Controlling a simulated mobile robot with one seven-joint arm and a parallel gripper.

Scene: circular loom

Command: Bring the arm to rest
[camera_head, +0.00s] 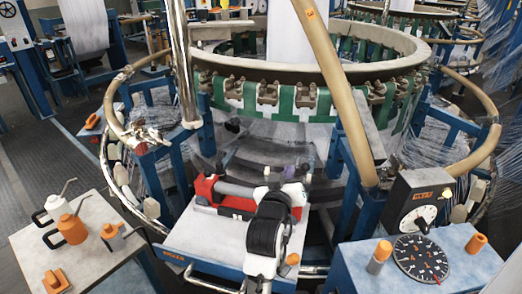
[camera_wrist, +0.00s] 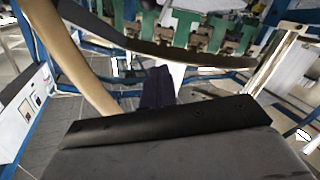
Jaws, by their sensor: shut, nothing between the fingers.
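My gripper (camera_wrist: 158,84) shows in the wrist view as a dark, narrow pair of fingers beyond the broad black housing. The fingers are together and nothing is seen between them. In the head view my white and black arm (camera_head: 268,228) rises from the bottom middle over a pale-topped table. I cannot make out the fingertips clearly there. The circular loom (camera_head: 310,72) stands in front of the arm, with a pale ring and green straps. In the wrist view its straps (camera_wrist: 185,27) show across the top, beyond the fingers.
A red and dark item (camera_head: 232,205) lies beside my arm on the pale-topped table (camera_head: 195,235). A side table with oil cans (camera_head: 70,229) stands at left. A control box (camera_head: 415,205) and dial (camera_head: 420,259) stand at right. A tan pole (camera_head: 338,90) crosses the loom's front.

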